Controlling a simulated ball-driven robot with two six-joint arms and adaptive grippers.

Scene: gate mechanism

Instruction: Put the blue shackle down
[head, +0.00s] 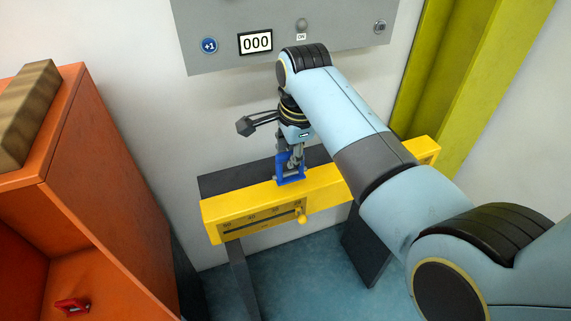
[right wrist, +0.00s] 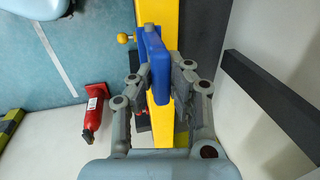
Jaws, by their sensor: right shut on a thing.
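The blue shackle (head: 290,169) is between the fingers of my right gripper (head: 291,154), at the yellow beam (head: 240,207). In the right wrist view the shackle (right wrist: 156,62) is a blue bar held between both fingertips (right wrist: 160,72), over the yellow beam (right wrist: 160,12). The gripper is shut on it. I cannot tell whether the shackle touches the beam. My left gripper is in neither view.
A grey panel (head: 225,55) with a 000 display hangs on the wall. An orange cabinet (head: 115,190) stands left, with a small red object (head: 72,306) inside. A yellow-green post (head: 440,75) stands right. A red extinguisher (right wrist: 95,112) shows in the wrist view.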

